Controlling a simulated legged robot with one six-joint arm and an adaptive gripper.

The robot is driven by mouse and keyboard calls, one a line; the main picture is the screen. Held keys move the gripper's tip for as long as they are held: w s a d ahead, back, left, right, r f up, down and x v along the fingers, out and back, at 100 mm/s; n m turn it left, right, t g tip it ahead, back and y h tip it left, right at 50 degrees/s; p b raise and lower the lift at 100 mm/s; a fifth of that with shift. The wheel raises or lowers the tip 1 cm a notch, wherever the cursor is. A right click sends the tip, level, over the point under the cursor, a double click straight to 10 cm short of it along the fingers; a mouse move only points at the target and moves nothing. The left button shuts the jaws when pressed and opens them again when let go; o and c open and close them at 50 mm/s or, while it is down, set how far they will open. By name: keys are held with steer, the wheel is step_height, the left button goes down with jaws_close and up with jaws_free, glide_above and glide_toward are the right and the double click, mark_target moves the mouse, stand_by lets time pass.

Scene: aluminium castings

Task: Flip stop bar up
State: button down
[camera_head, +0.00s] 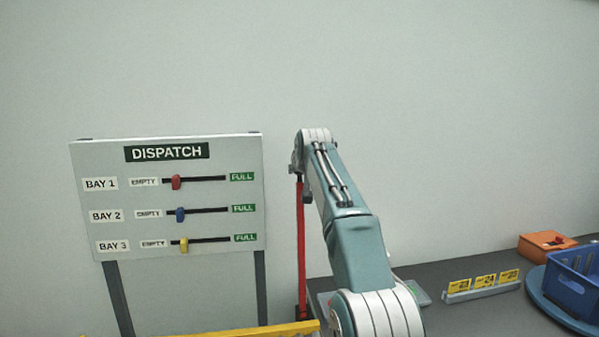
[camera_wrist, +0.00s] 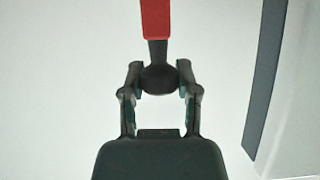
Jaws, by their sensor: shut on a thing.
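The stop bar (camera_head: 301,245) is a long red bar. In the head view it stands about upright at the left of my arm, its lower end near a dark mount by the table's edge. In the wrist view its red end (camera_wrist: 156,18) leads to a dark neck and a round dark knob (camera_wrist: 158,82). My gripper (camera_wrist: 159,73) is shut on this knob, with one finger on each side. In the head view my arm's end is at the bar's top, and the fingers are too small to make out.
A dispatch board (camera_head: 165,195) with three sliders stands at the left. A yellow rail (camera_head: 245,332) runs along the bottom edge. On the grey table (camera_head: 465,315) are a yellow-card holder (camera_head: 484,288), an orange box (camera_head: 545,246) and a blue crate (camera_head: 572,285). The wall behind is bare.

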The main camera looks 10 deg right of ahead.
steer(key=shift+f, duration=0.2)
steer(key=shift+c, duration=1.7)
jaws_free()
steer(key=shift+w+a+f, duration=0.1)
steer(key=shift+w+f, duration=0.05)
steer(key=shift+w, duration=0.05)
steer(key=shift+s+r, duration=0.15)
steer(key=shift+r, duration=0.05)
steer(key=shift+s+r, duration=0.2)
steer(key=v, duration=1.1)
steer(key=shift+s+f, duration=0.1)
